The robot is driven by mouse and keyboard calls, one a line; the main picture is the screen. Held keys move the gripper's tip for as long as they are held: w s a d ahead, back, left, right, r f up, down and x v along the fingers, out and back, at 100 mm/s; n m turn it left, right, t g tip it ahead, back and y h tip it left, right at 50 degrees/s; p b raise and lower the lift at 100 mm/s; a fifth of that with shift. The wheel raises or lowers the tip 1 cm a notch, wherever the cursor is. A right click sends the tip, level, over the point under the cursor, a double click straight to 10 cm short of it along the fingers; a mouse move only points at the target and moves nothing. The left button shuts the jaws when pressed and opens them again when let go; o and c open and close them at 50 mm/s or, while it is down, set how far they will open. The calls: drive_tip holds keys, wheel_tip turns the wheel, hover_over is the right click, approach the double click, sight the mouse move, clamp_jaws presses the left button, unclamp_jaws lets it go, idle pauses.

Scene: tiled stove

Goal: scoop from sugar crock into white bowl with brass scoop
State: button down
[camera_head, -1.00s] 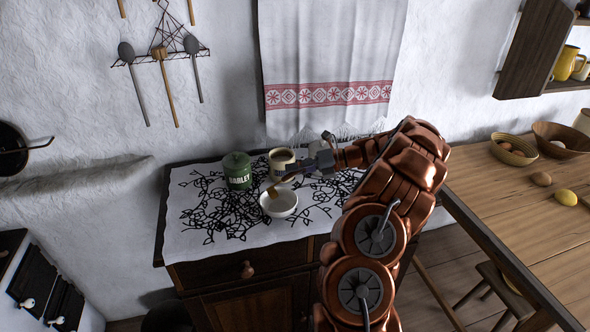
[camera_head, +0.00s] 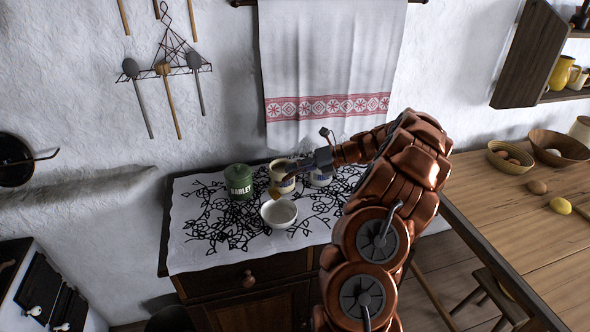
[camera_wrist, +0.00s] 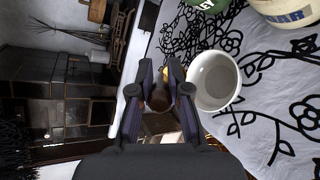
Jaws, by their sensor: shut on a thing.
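My gripper (camera_head: 318,161) is shut on the brass scoop (camera_head: 277,190). In the head view the scoop is above and behind the white bowl (camera_head: 270,221), in front of the cream sugar crock (camera_head: 283,183). The bowl stands upright on the cloth. In the wrist view the bowl (camera_wrist: 217,82) is just right of my gripper's fingers (camera_wrist: 161,72), and the lettered crock (camera_wrist: 290,12) is at the top right. The scoop is partly hidden by the fingers there.
A green barley canister (camera_head: 239,182) stands left of the crock. Another cream jar (camera_head: 321,178) stands to its right, partly behind my gripper. The patterned cloth (camera_head: 200,250) is clear at the front left. A wooden table (camera_head: 520,230) is on the right.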

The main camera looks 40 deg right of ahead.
drive_tip(key=h, duration=0.1)
drive_tip(key=n+g+h, duration=0.1)
drive_tip(key=h, duration=0.1)
drive_tip(key=g+h, duration=0.1)
drive_tip(key=h, duration=0.1)
drive_tip(key=shift+r, duration=0.35)
drive_tip(key=shift+r+n+g+h, duration=0.1)
drive_tip(key=shift+n+g+h, duration=0.4)
drive_tip(key=shift+h, duration=0.75)
drive_tip(key=shift+r+n+g+h, duration=0.1)
drive_tip(key=shift+n+g+h, duration=0.1)
drive_tip(key=shift+g+h, duration=0.8)
drive_tip(key=shift+t+h, duration=0.25)
drive_tip(key=shift+t, duration=0.05)
